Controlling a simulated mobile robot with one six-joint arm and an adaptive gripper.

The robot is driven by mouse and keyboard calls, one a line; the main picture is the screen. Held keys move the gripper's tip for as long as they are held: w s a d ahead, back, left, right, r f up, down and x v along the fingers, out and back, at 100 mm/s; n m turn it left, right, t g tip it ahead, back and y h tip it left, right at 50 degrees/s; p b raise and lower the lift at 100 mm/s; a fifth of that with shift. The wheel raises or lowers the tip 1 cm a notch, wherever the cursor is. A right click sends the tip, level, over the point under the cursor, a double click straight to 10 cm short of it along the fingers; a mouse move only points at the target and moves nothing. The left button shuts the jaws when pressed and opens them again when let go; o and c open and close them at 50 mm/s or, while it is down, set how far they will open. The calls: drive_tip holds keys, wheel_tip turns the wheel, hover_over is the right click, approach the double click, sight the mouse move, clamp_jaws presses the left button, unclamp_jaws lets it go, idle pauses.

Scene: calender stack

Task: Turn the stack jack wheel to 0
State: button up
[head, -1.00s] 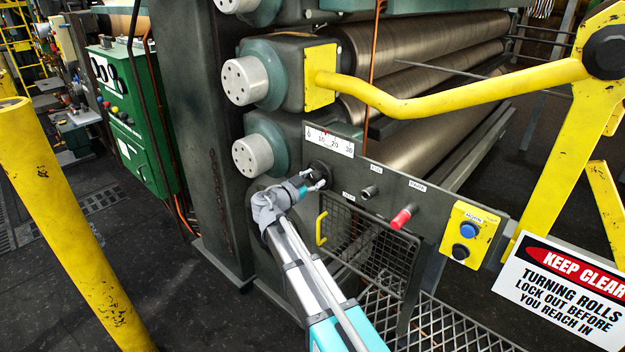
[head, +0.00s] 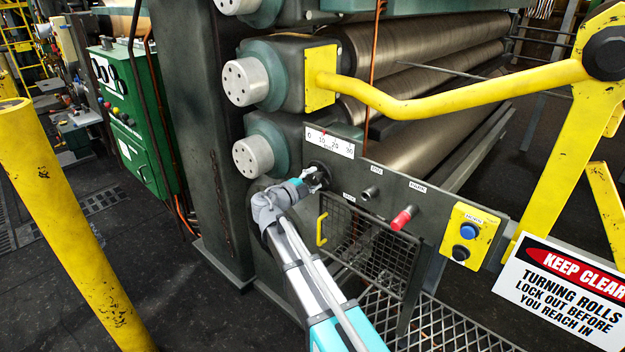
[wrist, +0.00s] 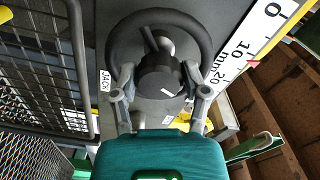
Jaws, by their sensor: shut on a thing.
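The stack jack wheel is a small black handwheel with a dark hub, on the grey panel under the scale. In the wrist view the jack wheel (wrist: 202,35) shows its rim and spokes behind my fingers. My gripper (wrist: 162,88) has one finger on each side of the hub and is shut on it. In the head view my gripper (head: 318,180) reaches the wheel from the lower left and mostly covers it. The white mm scale (head: 330,143) runs from 0 to 30. Its red pointer (wrist: 252,63) stands near 10.
Right of the wheel are a dark knob (head: 370,193), a red-handled control (head: 402,218) and a yellow button box (head: 467,232). A yellow bar (head: 450,100) crosses above the panel. A wire-mesh guard (head: 365,245) hangs below. A yellow post (head: 60,220) stands at left.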

drive_tip(key=shift+w+r+m, duration=0.15)
drive_tip(key=shift+w+m, duration=0.2)
drive_tip(key=shift+m, duration=0.55)
drive_tip(key=o, duration=0.9)
drive_tip(key=shift+d, duration=0.1)
drive_tip(key=shift+o, duration=1.1)
drive_tip(key=shift+w, duration=0.1)
drive_tip(key=shift+s+f, duration=0.2)
drive_tip(key=shift+s, duration=0.05)
drive_tip(key=shift+v, duration=0.95)
drive_tip(key=v, duration=1)
